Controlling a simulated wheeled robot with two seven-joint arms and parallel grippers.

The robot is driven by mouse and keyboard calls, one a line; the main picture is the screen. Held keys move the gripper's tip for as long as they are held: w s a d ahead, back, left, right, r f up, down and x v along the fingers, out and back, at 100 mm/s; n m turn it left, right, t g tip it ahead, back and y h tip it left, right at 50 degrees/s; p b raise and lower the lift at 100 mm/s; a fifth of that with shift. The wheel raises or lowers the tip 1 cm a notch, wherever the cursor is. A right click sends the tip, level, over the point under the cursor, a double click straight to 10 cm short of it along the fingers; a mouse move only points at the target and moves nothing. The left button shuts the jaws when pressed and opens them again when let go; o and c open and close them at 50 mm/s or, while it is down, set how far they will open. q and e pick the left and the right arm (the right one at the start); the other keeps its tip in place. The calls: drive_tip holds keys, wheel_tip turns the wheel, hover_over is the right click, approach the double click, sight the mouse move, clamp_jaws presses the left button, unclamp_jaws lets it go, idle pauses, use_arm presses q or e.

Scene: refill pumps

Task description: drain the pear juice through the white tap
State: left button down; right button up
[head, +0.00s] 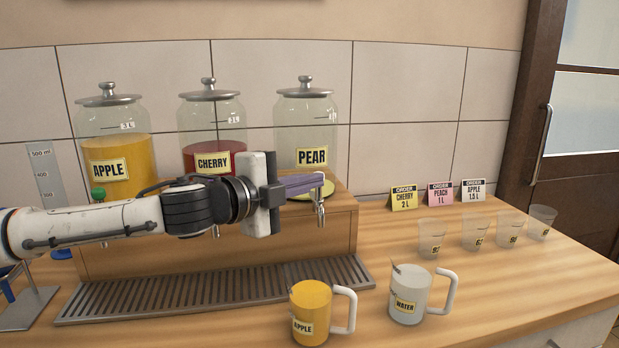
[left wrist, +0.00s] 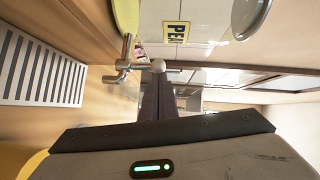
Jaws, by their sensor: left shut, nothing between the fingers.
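The pear jar (head: 305,120) stands at the right end of the wooden stand, labelled PEAR; its glass is clear, with a yellow patch (head: 327,187) at its base. Its metal tap (head: 320,212) sticks out of the stand front and has a small white knob. The tap also shows in the left wrist view (left wrist: 124,70), with the white knob (left wrist: 158,65) right at the fingertips. My left gripper (head: 312,182) is shut and empty, its fingertips beside the knob; whether they touch cannot be told. My right gripper is not in view.
Apple (head: 125,150) and cherry (head: 205,130) jars stand left, partly behind my left arm. A slotted drip tray (head: 215,290) lies below the taps. An apple mug (head: 312,300) and a water mug (head: 407,300) stand in front. Order cards (head: 440,196) and several cups (head: 432,238) are right.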

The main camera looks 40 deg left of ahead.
use_arm(q)
drive_tip(key=p, duration=0.2)
drive_tip(key=w+a+r+p, duration=0.1)
drive_tip(key=p, duration=0.1)
drive_tip(key=shift+w+a+n, duration=0.25)
drive_tip(key=shift+a+n, duration=0.05)
idle(4.7)
